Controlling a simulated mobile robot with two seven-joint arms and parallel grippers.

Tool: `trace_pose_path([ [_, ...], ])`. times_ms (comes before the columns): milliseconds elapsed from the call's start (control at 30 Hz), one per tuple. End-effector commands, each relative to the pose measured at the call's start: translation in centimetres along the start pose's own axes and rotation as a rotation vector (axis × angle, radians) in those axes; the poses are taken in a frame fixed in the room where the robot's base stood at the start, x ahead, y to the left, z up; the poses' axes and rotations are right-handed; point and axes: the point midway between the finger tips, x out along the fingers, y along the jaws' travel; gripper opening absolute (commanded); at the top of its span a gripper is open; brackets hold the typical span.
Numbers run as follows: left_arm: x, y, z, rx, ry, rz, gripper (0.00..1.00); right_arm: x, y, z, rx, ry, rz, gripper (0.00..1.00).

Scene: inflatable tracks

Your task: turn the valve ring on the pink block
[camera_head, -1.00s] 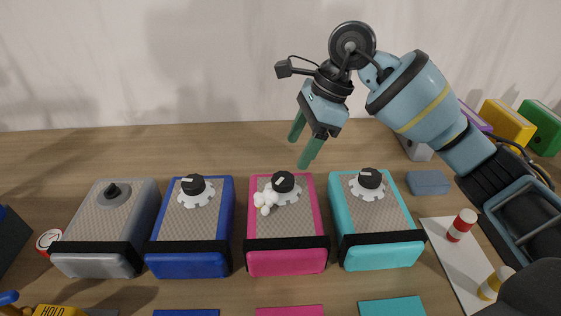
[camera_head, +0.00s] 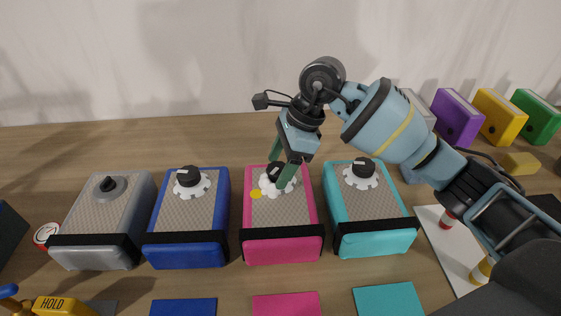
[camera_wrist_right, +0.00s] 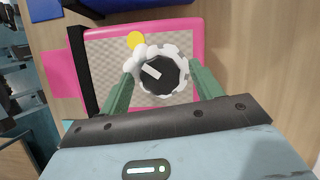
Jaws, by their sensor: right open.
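The pink block (camera_head: 283,250) stands on the table between the blue and teal blocks. Its valve is a white toothed ring with a black knob (camera_head: 274,172) on top, partly hidden by my right gripper (camera_head: 280,170) in the head view. In the right wrist view the valve ring (camera_wrist_right: 180,53) and its knob lie between the two green fingers of my right gripper (camera_wrist_right: 160,92). The fingers are open, one on each side of the ring; whether they touch it I cannot tell. A small white and yellow flower-like piece (camera_wrist_right: 136,40) sits beside the ring. My left gripper is not in view.
A blue block (camera_head: 187,258) and a teal block (camera_head: 375,244), each with a similar valve, flank the pink one; a grey block (camera_head: 90,258) stands further left. A white sheet (camera_head: 440,240) with striped cylinders lies at right. Coloured binders (camera_head: 459,118) stand behind.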

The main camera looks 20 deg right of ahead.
Motion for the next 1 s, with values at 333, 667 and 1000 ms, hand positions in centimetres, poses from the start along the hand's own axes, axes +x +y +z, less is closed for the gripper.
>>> trace_pose_path([
  [333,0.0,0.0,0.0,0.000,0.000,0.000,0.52,0.0,0.0,0.0,0.000,0.000,0.000,0.29],
  [667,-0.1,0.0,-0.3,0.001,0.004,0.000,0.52,-0.1,0.0,0.0,0.026,0.001,-0.011,0.20],
  [1000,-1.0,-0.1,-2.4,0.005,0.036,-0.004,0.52,-0.5,0.2,0.1,0.213,0.000,-0.093,0.20],
])
